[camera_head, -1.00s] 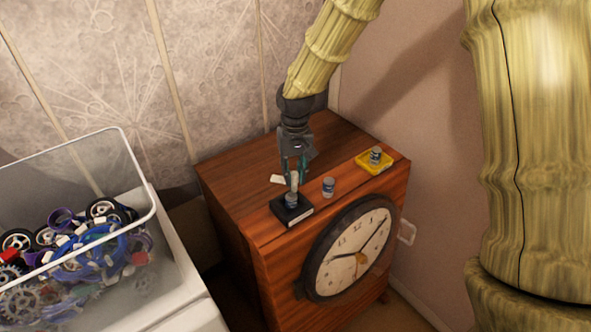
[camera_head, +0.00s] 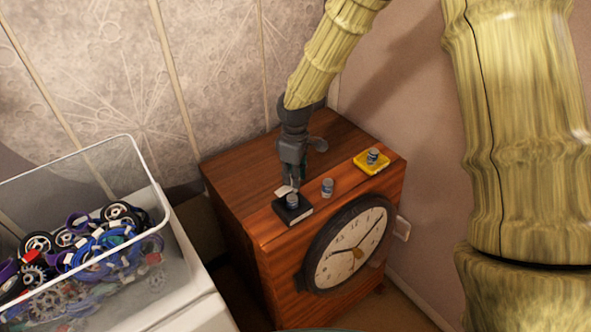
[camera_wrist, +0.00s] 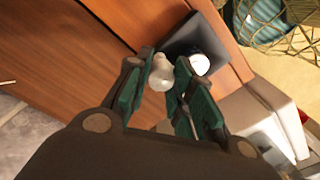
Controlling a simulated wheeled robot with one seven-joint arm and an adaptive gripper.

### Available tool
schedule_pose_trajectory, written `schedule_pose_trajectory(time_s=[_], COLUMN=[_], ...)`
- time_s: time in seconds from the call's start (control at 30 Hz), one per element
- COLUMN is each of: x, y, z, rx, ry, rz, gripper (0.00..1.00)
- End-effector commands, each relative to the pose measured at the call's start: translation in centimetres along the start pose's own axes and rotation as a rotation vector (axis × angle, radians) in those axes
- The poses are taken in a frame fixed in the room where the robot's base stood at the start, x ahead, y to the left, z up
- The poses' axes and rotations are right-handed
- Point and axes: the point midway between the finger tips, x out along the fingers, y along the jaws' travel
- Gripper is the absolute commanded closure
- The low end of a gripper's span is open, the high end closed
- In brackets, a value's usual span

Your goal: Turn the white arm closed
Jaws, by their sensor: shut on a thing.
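The white arm (camera_head: 284,191) is a small pale piece beside the black base (camera_head: 294,214) on top of the wooden cabinet. A small vial with a blue label (camera_head: 292,200) stands on the black base. My gripper (camera_head: 291,183) points down just behind the vial. In the wrist view the white arm (camera_wrist: 160,74) sits between the teal finger pads of my gripper (camera_wrist: 166,80), which are shut on it. The black base (camera_wrist: 190,42) and the vial's white top (camera_wrist: 200,64) lie just beyond the fingertips. Where the arm joins the base is hard to see.
A second vial (camera_head: 327,187) stands free to the right, and a third (camera_head: 373,156) stands on a yellow base (camera_head: 362,165). A clock (camera_head: 350,243) is on the cabinet's front. A clear bin (camera_head: 160,225) of wheels and gears stands left. The cabinet top (camera_head: 240,170) behind is clear.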

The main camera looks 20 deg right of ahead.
Motion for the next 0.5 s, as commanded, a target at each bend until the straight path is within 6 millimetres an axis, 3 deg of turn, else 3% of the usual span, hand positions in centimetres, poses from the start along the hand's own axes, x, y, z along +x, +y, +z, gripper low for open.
schedule_pose_trajectory(time_s=[0.5], x=[-0.41], y=[0.24], z=[-0.15], rx=[-0.470], ry=[-0.007], rz=[0.004], gripper=[1.00])
